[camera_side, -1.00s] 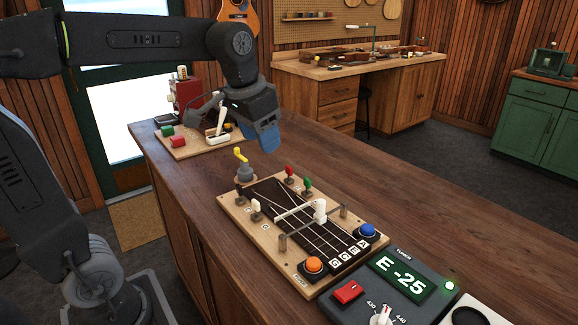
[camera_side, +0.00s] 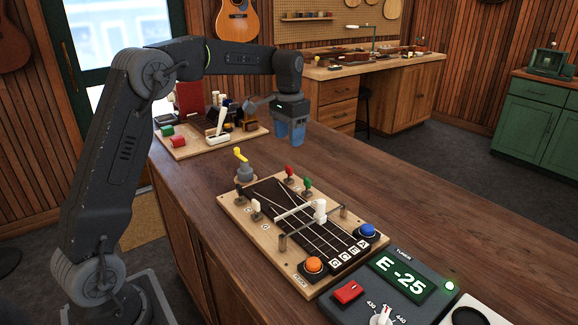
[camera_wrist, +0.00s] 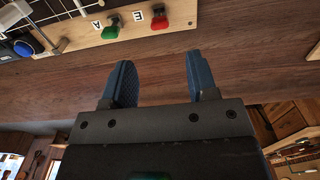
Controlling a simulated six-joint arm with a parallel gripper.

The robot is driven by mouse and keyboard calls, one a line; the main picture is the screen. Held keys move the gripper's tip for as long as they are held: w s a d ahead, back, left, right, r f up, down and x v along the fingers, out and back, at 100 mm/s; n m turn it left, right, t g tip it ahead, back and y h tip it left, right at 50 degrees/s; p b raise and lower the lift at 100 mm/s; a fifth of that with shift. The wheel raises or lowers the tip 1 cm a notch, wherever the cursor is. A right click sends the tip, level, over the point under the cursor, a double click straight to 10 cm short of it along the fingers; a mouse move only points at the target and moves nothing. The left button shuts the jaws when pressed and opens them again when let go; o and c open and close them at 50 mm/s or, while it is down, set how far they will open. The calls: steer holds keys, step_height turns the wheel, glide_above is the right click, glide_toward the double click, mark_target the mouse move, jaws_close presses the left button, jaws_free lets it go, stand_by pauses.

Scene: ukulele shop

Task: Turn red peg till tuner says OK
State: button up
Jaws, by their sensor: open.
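The red peg (camera_side: 289,172) stands upright at the far edge of the wooden string board (camera_side: 234,207), next to the green peg (camera_side: 307,184). In the wrist view the red peg (camera_wrist: 159,19) is beside the letter E, and the green peg (camera_wrist: 110,31) is beside the letter A. The tuner (camera_side: 420,268) at the front right reads "E -25" in green, with a small green light lit. My gripper (camera_side: 291,134) is above the table beyond the board, apart from the red peg. Its blue fingers (camera_wrist: 158,85) are spread in the wrist view, with nothing between them.
A yellow-handled knob (camera_side: 240,154), a white peg (camera_side: 256,206), and orange (camera_side: 314,264) and blue (camera_side: 367,230) buttons are on or beside the board. A white slider on a rail crosses the strings. A second board (camera_side: 180,151) with blocks stands behind. The table's right side is clear.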

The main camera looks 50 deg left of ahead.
mark_target(289, 166)
step_height(289, 166, down, 9)
steer(key=shift+f, duration=0.1)
steer(key=shift+c, duration=0.2)
steer(key=c, duration=0.9)
